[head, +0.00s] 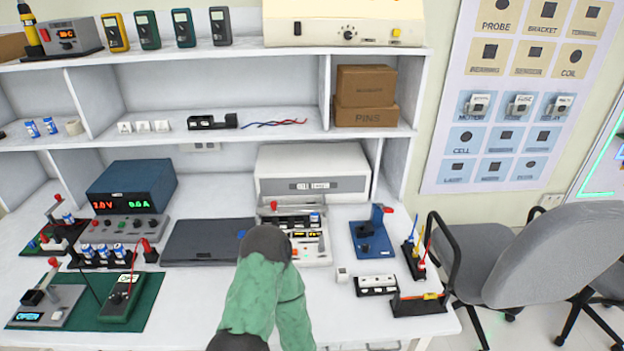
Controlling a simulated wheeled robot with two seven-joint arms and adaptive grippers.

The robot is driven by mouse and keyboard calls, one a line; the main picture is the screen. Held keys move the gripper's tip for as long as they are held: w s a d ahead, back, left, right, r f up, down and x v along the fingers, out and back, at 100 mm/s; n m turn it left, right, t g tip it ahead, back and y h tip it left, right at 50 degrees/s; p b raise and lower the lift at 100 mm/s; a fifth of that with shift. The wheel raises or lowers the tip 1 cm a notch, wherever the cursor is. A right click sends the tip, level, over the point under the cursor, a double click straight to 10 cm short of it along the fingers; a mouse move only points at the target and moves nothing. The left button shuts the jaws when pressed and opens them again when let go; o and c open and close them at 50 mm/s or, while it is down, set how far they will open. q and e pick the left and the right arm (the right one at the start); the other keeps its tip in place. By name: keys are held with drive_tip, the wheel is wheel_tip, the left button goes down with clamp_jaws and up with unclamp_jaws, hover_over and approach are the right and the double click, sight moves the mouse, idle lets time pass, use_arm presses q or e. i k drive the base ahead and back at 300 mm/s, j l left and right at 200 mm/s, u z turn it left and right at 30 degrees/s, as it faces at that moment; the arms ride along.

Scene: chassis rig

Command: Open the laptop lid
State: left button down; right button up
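The laptop (205,243) is a flat, dark slab with its lid closed. It lies on the white workbench (215,300), left of the middle. A green arm of mine with a dark grey joint rises from the bottom edge, just right of the laptop. It covers the bench there and comes close to or overlaps the laptop's right end in the picture. I cannot tell which arm it is. Neither gripper shows, and no finger is seen on the laptop.
A power supply (132,188) and a battery holder (104,262) stand left of the laptop. A multimeter (122,298) lies on a green mat in front left. A component tray (312,246) and blue fixture (370,238) are to the right. The bench in front of the laptop is mostly clear.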

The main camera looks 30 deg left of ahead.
sight(211, 239)
drive_tip(key=u, duration=1.75)
drive_tip(key=i+j+z, duration=0.2)
drive_tip(key=j, duration=0.4)
drive_tip(key=j+z, duration=0.25)
drive_tip(key=j, duration=0.35)
